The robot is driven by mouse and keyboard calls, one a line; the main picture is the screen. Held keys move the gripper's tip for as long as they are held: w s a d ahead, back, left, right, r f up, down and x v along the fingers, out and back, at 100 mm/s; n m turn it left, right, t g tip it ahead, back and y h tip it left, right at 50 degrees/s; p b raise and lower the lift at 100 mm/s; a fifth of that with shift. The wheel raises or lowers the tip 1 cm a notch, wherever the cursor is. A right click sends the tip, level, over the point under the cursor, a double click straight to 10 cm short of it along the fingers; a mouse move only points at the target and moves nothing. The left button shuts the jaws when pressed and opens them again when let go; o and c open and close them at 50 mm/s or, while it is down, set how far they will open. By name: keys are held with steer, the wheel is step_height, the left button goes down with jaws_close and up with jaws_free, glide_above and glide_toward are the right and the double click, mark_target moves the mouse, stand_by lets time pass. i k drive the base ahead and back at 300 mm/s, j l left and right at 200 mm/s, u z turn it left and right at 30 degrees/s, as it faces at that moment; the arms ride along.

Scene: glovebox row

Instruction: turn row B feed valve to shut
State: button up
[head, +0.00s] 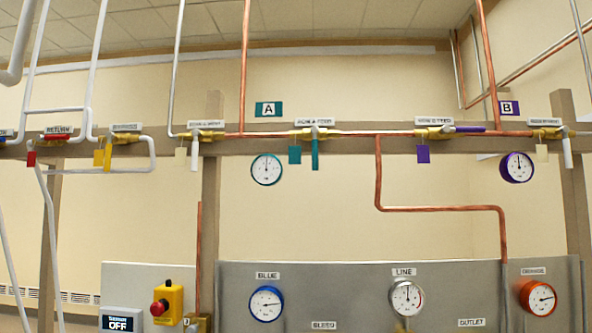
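The row B feed valve (434,132) is a brass valve on the horizontal copper pipe, right of centre in the head view. A label plate (434,120) sits above it; its small print looks like "ROW B FEED". Its purple lever handle (470,129) points right and lies along the pipe. A purple tag (423,154) hangs below the valve. A purple "B" sign (508,107) is up and to the right. My gripper is not in view.
A similar valve with a teal handle (315,153) hanging down is left, near the "A" sign (269,109). A white-handled valve (567,150) and purple gauge (517,167) are right. A bent copper pipe (440,208) and grey gauge panel (350,275) are below.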

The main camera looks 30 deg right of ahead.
mark_target(464, 130)
steer(key=z, duration=1.75)
